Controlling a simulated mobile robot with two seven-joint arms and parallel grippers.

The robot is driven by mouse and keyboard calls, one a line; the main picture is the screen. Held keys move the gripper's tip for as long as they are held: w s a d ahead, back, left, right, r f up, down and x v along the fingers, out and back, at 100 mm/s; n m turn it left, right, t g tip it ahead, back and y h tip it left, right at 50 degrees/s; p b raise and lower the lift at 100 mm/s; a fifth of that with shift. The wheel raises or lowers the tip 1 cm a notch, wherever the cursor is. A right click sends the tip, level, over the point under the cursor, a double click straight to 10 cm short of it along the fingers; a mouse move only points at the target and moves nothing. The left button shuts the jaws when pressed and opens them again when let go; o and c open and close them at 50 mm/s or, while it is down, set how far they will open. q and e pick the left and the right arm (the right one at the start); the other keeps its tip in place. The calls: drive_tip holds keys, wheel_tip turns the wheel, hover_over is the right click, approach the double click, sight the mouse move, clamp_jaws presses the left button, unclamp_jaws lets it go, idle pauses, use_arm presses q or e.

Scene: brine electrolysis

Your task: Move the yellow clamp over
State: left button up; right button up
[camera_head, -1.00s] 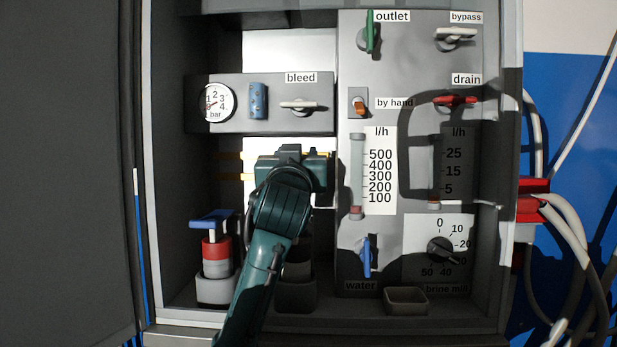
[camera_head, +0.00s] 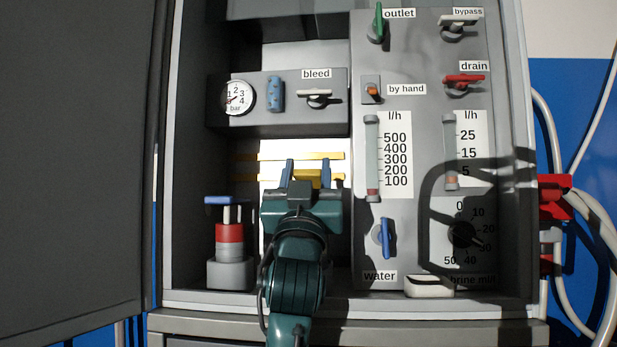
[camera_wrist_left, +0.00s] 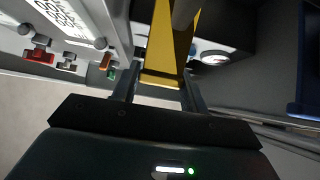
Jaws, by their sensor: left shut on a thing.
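The yellow clamp (camera_head: 308,180) is between the two fingers of my left gripper (camera_head: 306,171), which is shut on it in front of the pale back panel. In the left wrist view the clamp (camera_wrist_left: 165,62) is a long yellow block between the dark fingers, with a grey rod crossing its far part. Two yellow horizontal bars, an upper one (camera_head: 290,156) and a lower one (camera_head: 244,181), run behind it. My gripper body hides the clamp's lower part, and I cannot tell if it touches the bars. My right gripper is not in view.
A red and grey post with a blue handle (camera_head: 220,200) stands at left. The gauge box (camera_head: 330,118) is above. The blue water valve (camera_head: 386,238) and flow tubes (camera_head: 372,160) are at right. A small tray (camera_head: 430,287) sits low at right. Cabinet walls enclose both sides.

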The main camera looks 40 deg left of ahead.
use_arm(q)
drive_tip(key=f, duration=0.1)
drive_tip(key=f+b, duration=0.1)
drive_tip(key=f, duration=0.1)
drive_tip(key=shift+s+d+f, duration=0.15)
drive_tip(key=shift+s+d, duration=0.1)
drive_tip(key=shift+s, duration=0.05)
drive_tip(key=shift+f+b, duration=0.5)
drive_tip(key=shift+f, duration=0.2)
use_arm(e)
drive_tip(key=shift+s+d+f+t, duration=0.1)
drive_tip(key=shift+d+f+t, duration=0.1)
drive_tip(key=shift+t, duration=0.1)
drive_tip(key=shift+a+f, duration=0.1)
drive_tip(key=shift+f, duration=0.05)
use_arm(q)
drive_tip(key=o, duration=1.1)
drive_tip(key=shift+o, duration=1.4)
drive_tip(key=shift+s, duration=0.15)
drive_tip(key=s+d, duration=0.6)
drive_tip(key=s, duration=0.4)
drive_tip(key=shift+s+d+f, duration=0.35)
drive_tip(key=shift+s+f, duration=0.05)
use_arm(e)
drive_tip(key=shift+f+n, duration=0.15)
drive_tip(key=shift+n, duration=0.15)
